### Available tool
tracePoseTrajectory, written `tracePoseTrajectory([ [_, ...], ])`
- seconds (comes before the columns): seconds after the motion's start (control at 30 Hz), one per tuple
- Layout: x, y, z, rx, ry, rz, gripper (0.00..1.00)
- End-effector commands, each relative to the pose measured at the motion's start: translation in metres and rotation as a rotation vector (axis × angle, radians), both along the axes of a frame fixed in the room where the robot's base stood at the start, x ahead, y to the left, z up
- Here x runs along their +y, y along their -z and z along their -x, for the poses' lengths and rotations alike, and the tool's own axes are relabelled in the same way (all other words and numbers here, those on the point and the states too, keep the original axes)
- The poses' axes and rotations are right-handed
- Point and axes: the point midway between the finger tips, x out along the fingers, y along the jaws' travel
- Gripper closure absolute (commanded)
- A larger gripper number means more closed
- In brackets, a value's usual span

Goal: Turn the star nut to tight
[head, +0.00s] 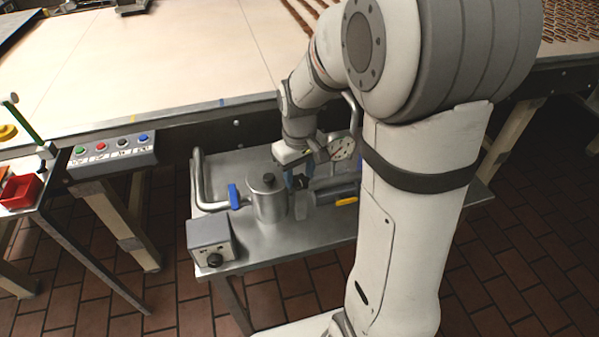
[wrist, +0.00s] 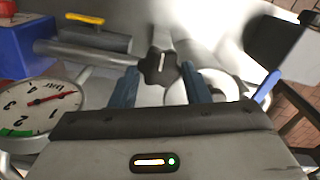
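The star nut (wrist: 158,70) is a black lobed knob at the upper middle of the wrist view, with a pale line running up from its centre. It also shows as a small dark shape (head: 302,181) in the head view, partly hidden by my gripper. My gripper (wrist: 161,77) has its two blue fingers apart, one on each side of the nut. A narrow gap seems to show at each side; contact is hard to judge. In the head view my gripper (head: 299,176) points down over the metal bench, right of the steel pot.
A steel pot (head: 267,203) with a blue-handled valve (head: 234,196) stands left of the nut. A pressure gauge (wrist: 40,106) is close to my left finger. A yellow-handled part (head: 346,201) and a grey control box (head: 211,242) are on the bench (head: 290,246).

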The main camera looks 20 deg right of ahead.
Motion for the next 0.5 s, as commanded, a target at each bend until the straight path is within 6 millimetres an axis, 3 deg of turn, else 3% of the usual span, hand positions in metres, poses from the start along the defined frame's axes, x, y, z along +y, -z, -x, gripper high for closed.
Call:
tracePoseTrajectory([
  [0.27, 0.0002, -0.0002, 0.0000, 0.000, -0.001, 0.000, 0.80],
  [0.5, 0.0003, 0.0002, -0.0001, 0.000, 0.062, 0.000, 0.80],
])
